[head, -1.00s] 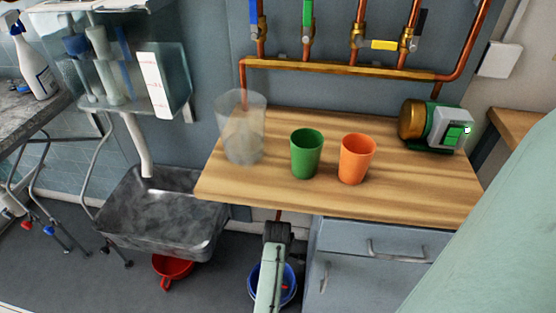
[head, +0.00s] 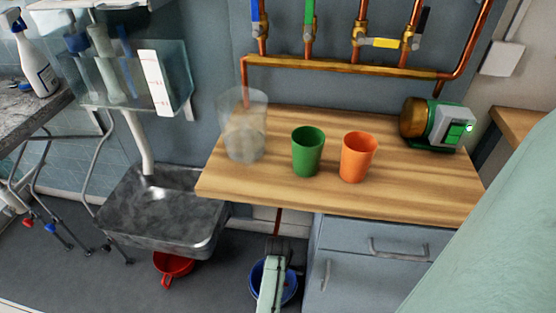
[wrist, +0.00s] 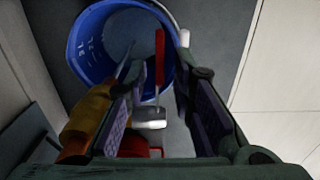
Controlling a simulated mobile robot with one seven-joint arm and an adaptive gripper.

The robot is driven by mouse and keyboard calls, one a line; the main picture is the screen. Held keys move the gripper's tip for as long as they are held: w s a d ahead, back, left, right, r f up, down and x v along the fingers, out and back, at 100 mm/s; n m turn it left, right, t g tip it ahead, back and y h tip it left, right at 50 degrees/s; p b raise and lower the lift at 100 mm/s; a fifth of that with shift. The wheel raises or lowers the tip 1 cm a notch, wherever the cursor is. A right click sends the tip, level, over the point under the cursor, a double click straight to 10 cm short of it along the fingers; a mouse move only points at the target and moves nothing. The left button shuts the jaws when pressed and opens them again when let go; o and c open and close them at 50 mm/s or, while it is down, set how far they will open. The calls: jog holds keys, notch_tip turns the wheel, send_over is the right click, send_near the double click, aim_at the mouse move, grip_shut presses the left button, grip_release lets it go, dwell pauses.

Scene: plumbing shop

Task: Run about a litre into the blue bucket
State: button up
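The blue bucket (head: 291,291) stands on the floor under the bench, partly hidden by my arm. In the wrist view the bucket (wrist: 88,48) shows its open mouth and white litre marks; I cannot tell how much water is in it. My gripper (wrist: 158,85) is open, its two fingers apart, in front of the bucket. A red lever (wrist: 159,62) with a pale metal end shows between the fingers, apparently untouched. A brass part (wrist: 88,118) is beside the left finger. A copper pipe (head: 278,220) comes down under the bench above my gripper.
The wooden bench (head: 420,185) carries a clear container (head: 245,130), a green cup (head: 308,152), an orange cup (head: 358,157) and a green pump (head: 440,125). A metal sink (head: 160,210) and a red container (head: 172,268) are left. Drawers (head: 375,245) stand close on the right.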

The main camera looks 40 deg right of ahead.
grip_shut()
dwell(0.6)
